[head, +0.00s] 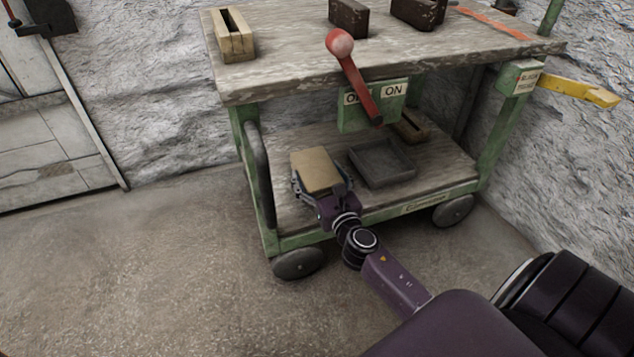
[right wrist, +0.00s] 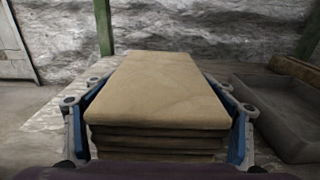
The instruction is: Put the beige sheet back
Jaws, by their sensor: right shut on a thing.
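The beige sheet (head: 317,168) is a flat rectangular slab over the left part of the cart's lower shelf. In the right wrist view the beige sheet (right wrist: 158,90) lies on top, with several darker layers (right wrist: 160,142) right beneath it. My right gripper (head: 321,180) is shut on the beige sheet, with one finger along each side; the gripper also shows in the right wrist view (right wrist: 158,122). I cannot tell whether the lower layers are held too, or whether the underside touches the shelf. My left gripper is not in view.
A dark shallow tray (head: 382,181) sits right of the sheet on the lower shelf (head: 440,180). A wooden slotted block (head: 411,127) lies behind it. Above are the worn tabletop (head: 290,65) and a red lever (head: 360,85). A yellow handle (head: 580,92) juts out right.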

